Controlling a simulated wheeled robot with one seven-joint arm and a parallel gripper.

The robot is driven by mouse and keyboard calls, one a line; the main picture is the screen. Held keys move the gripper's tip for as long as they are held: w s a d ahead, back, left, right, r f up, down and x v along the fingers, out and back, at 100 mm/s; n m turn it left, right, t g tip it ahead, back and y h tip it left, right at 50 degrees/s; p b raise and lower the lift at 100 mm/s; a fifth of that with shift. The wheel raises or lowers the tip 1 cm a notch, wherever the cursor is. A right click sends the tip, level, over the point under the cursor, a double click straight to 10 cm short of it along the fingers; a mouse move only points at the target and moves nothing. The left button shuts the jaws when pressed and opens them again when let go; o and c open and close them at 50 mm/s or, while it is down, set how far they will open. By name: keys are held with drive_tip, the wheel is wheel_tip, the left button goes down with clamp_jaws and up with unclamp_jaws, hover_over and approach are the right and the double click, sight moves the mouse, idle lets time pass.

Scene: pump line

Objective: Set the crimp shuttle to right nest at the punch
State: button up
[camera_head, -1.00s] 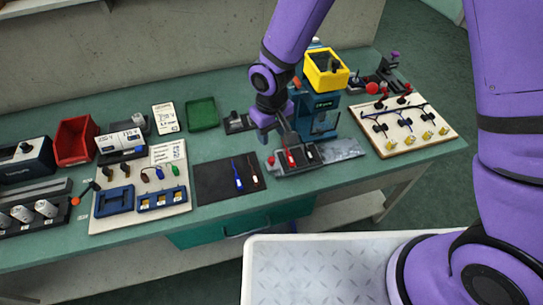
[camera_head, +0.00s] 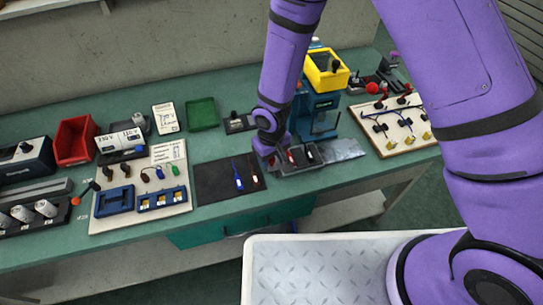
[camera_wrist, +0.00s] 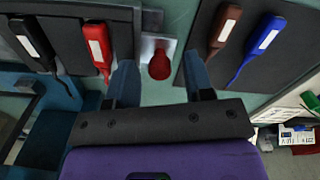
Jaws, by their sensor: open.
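The crimp shuttle (camera_head: 295,168) is a dark carriage at the front of the blue punch (camera_head: 318,115). It holds a red piece and a black piece side by side, and bare grey rail (camera_head: 345,149) shows to its right. In the wrist view the shuttle (camera_wrist: 70,45) is at upper left, and its red knob (camera_wrist: 160,66) stands on a pale bracket. My gripper (camera_wrist: 160,75) is open, with one finger on each side of the knob. I see a gap on both sides; the depth is hard to judge. In the head view my wrist mostly hides the knob.
Left of the shuttle a black mat (camera_head: 213,178) holds a blue-handled and a brown-handled lead. A yellow bin (camera_head: 326,68) sits on top of the punch. A wiring board (camera_head: 396,138) lies to the right. The bench front edge runs close by.

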sight(294, 157)
clamp_jaws()
drive_tip(key=shift+w+d, duration=0.35)
drive_tip(key=shift+d, duration=0.75)
drive_tip(key=shift+w+d, duration=0.35)
drive_tip(key=shift+d, duration=0.8)
drive_tip(key=shift+w+d, duration=0.35)
drive_tip(key=shift+d, duration=0.75)
unclamp_jaws()
wheel_tip(294, 157, up, 11)
drive_tip(key=shift+f, duration=0.1)
